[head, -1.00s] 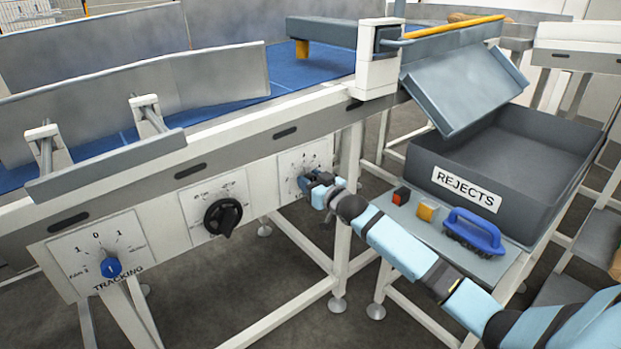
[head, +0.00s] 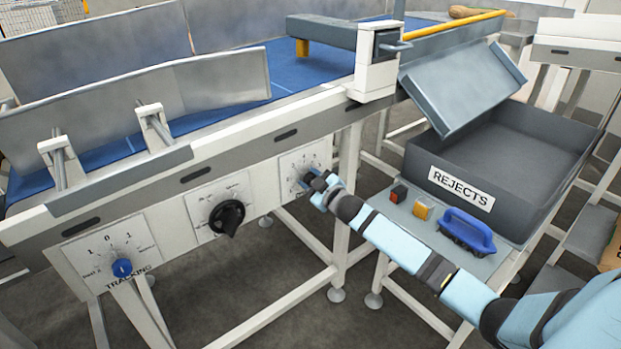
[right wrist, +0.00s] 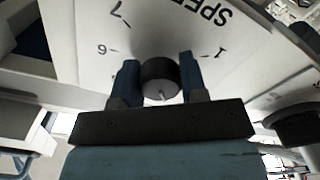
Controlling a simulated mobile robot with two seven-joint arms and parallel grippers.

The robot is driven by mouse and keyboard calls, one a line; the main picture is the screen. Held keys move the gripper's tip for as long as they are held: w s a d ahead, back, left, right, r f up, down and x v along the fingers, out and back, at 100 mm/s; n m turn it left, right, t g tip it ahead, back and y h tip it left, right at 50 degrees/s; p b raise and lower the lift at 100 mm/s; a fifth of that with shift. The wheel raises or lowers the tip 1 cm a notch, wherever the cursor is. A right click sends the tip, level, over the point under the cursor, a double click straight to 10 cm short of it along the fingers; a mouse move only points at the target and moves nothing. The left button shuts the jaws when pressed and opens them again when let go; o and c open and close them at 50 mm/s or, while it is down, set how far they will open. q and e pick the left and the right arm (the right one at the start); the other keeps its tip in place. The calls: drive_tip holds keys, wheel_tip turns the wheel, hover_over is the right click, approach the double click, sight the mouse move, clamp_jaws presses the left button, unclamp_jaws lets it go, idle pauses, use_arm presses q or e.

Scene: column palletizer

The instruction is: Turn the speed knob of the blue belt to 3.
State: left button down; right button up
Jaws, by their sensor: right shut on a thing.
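The blue belt (head: 300,72) runs along the top of the conveyor. Its speed knob (right wrist: 160,80) is dark and round with a pale pointer mark, on a white panel lettered "SPEE..." in the right wrist view. That panel (head: 287,163) is the rightmost of three on the conveyor's side in the head view. My right gripper (right wrist: 158,82) has one finger on each side of the knob and is shut on it. The gripper (head: 313,183) hides the knob in the head view. The digits 7, 6 and 1 show on the dial; others are hidden. My left gripper is out of view.
A black knob (head: 227,216) is on the middle panel, and a blue tracking knob (head: 122,268) on the left one. The grey rejects bin (head: 420,160), red block (head: 398,193), yellow block (head: 423,209) and blue brush (head: 466,230) are near my right arm.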

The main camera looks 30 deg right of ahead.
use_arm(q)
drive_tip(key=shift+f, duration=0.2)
use_arm(e)
drive_tip(key=o, duration=0.9)
use_arm(q)
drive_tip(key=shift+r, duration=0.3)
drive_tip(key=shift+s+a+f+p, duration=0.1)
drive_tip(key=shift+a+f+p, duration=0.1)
drive_tip(key=shift+p, duration=0.7)
use_arm(e)
drive_tip(key=shift+s+d, duration=0.2)
drive_tip(key=shift+s, duration=2.1)
drive_tip(key=shift+s+d, duration=0.15)
drive_tip(key=shift+s, duration=2.2)
drive_tip(key=shift+s+d, duration=0.2)
drive_tip(key=shift+s, duration=2.1)
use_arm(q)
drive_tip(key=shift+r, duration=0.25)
